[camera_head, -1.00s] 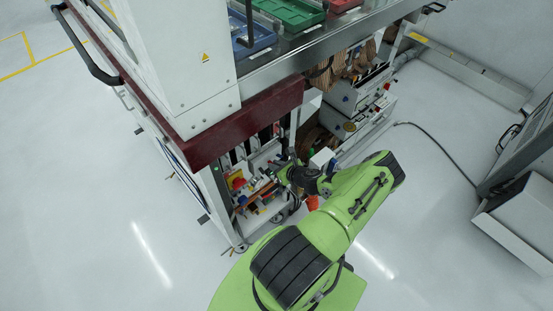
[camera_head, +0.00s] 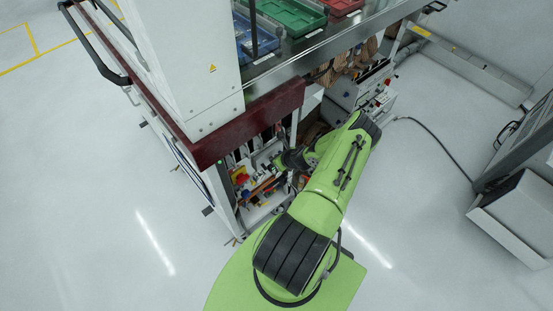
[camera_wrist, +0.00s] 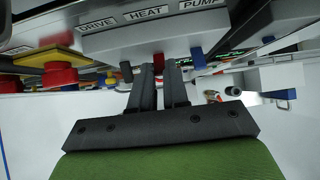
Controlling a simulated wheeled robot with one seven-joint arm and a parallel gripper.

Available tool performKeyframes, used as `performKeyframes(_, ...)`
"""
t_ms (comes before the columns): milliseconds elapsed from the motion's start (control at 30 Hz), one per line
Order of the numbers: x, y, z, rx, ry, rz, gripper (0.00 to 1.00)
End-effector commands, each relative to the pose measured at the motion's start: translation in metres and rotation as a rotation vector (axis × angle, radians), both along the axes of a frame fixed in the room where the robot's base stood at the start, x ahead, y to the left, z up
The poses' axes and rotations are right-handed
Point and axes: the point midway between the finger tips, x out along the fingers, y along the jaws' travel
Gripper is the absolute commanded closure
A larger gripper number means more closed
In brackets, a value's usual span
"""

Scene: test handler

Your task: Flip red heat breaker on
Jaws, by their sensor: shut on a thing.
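In the wrist view a grey panel (camera_wrist: 150,37) carries the labels DRIVE, HEAT and PUMP. My gripper (camera_wrist: 159,68) is below the HEAT label, its two dark fingers close together with a narrow gap. A blue switch (camera_wrist: 197,52) sits below PUMP, right of the fingers. In the head view my gripper (camera_head: 277,165) reaches the lower cabinet opening; the breaker is too small to make out.
A red knob on a yellow plate (camera_wrist: 57,75) is left of the panel in the wrist view. The dark red cabinet edge (camera_head: 245,125) overhangs the opening in the head view. A machine with a black cable (camera_head: 450,150) stands right. The floor between is clear.

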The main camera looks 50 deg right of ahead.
Motion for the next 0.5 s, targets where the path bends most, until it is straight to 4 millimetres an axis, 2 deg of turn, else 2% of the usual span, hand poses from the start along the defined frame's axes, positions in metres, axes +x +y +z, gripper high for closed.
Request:
performKeyframes(100,0.0001,-0.0009,0.0004,-0.002,0.000,0.000,1.00)
performKeyframes(133,0.0001,-0.0009,0.0004,-0.003,-0.001,0.000,0.84)
performKeyframes(300,0.0002,-0.0007,0.0003,-0.002,-0.002,0.000,0.60)
performKeyframes(500,0.0001,-0.0002,0.0001,0.000,-0.001,0.000,0.60)
